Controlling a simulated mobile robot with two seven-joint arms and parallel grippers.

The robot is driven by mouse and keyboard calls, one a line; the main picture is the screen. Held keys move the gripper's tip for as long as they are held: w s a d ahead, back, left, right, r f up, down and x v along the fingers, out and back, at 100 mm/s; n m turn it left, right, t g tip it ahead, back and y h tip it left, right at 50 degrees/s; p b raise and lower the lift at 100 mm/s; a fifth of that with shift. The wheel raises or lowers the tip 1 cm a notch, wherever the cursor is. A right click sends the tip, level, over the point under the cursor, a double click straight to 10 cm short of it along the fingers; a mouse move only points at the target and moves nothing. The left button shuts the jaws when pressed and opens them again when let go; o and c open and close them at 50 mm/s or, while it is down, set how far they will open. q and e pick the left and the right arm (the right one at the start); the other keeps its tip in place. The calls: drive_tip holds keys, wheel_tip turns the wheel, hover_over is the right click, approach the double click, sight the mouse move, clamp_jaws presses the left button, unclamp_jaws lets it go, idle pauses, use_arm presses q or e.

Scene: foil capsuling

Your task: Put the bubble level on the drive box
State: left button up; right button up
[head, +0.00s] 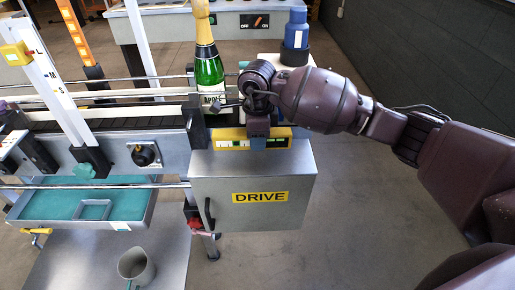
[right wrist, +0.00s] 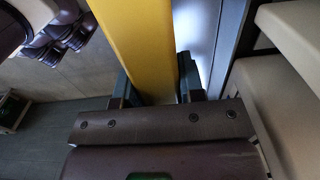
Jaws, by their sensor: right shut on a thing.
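The bubble level (head: 228,138) is a yellow bar with pale windows, lying level across the picture along the back part of the drive box's top. My right gripper (head: 258,141) is shut on its middle from above. In the right wrist view the yellow level (right wrist: 138,40) runs between the two fingers of the gripper (right wrist: 156,90). The drive box (head: 250,212) is a grey metal box with a yellow DRIVE label. I cannot tell whether the level touches its top or hangs just above it. My left gripper is not in view.
A green bottle (head: 208,70) stands on the conveyor behind the level. A blue bottle (head: 296,35) stands behind my right wrist. A teal-lined tray (head: 180,203) hangs at the left, and a metal jug (head: 136,267) stands below it. The floor right of the box is clear.

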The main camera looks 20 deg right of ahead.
sight(258, 157)
drive_tip(key=shift+f, duration=2.1)
drive_tip(key=shift+f, duration=0.15)
drive_tip(key=o, duration=1)
wheel_tip(258, 157, up, 12)
drive_tip(key=shift+r, duration=0.2)
